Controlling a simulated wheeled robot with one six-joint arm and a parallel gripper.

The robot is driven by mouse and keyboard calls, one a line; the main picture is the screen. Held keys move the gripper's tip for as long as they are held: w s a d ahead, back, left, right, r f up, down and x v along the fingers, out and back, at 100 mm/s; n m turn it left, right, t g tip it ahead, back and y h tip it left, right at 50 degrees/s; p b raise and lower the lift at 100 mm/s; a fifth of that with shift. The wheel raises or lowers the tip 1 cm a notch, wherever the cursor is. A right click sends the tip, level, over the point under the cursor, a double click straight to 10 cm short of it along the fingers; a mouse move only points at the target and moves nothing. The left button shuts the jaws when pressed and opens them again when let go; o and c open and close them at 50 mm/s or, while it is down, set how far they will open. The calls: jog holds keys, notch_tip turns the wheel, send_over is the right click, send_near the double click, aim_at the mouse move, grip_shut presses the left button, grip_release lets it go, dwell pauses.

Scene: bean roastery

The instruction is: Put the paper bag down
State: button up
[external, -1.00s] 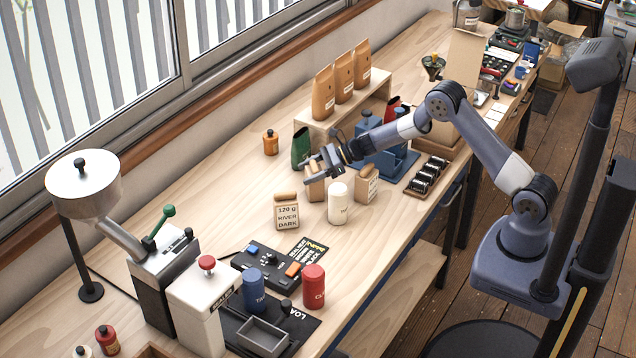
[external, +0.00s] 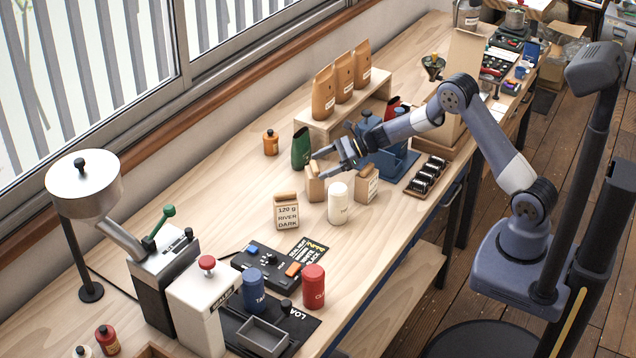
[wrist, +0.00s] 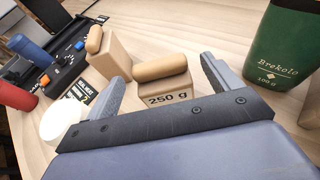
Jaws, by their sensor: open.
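A small brown paper bag (external: 315,188) with a rolled top stands upright on the wooden bench. In the wrist view this bag (wrist: 165,93), marked "250 g", lies just beyond and between my finger tips. My gripper (external: 322,164) is open and empty, its fingers just above and behind the bag in the external view; the open fingers also show in the wrist view (wrist: 163,75). Another paper bag (external: 287,214), labelled "120 g River Dark", stands to its left. A third similar bag (external: 366,186) stands to its right.
A white canister (external: 338,205) stands just in front of the bag. A green bag (external: 301,148) stands behind it, with an orange jar (external: 270,142) further left. A riser (external: 330,124) with tall bags is at the back. Bare bench lies left of the bags.

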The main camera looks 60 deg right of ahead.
jog(key=b+v, duration=0.1)
jog(key=v, duration=0.6)
jog(key=shift+o, duration=0.4)
dwell(1.0)
jog(key=shift+r+b, duration=0.1)
jog(key=shift+b, duration=0.2)
